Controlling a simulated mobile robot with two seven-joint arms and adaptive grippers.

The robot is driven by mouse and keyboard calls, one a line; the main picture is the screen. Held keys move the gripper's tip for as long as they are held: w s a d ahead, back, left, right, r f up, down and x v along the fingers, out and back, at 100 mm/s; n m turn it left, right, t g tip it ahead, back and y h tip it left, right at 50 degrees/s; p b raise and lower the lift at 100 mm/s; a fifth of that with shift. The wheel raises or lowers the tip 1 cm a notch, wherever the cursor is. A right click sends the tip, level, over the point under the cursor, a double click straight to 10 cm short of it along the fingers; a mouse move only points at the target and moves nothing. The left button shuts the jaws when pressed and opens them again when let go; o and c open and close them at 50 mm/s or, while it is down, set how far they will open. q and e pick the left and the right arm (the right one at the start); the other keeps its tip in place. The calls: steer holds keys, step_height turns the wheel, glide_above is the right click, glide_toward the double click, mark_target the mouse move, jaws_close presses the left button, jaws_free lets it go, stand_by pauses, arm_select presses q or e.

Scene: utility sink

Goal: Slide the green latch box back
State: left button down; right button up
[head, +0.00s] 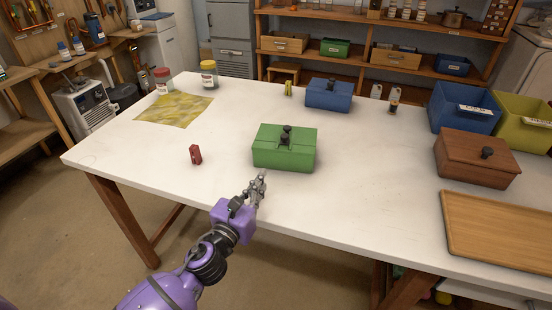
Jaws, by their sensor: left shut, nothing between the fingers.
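The green latch box (270,157) sits near the middle of the white table, with black knobs on its green lid. My left gripper (262,176) is shut and empty, just in front of the box's near face. Whether its fingertips touch the box I cannot tell. My right gripper is not in view.
A small red object (195,154) stands to the left of the green box. A blue box (328,94) stands behind it. A brown wooden box (477,157) and a wooden tray (500,235) are at the right. The table between the green and brown boxes is clear.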

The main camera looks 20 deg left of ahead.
mark_target(280, 153)
arm_select(q)
steer(key=w, duration=0.6)
steer(key=w+d, duration=0.1)
steer(key=w, duration=0.3)
steer(key=shift+d, duration=0.1)
steer(key=shift+w+p, duration=0.3)
steer(key=shift+w, duration=0.1)
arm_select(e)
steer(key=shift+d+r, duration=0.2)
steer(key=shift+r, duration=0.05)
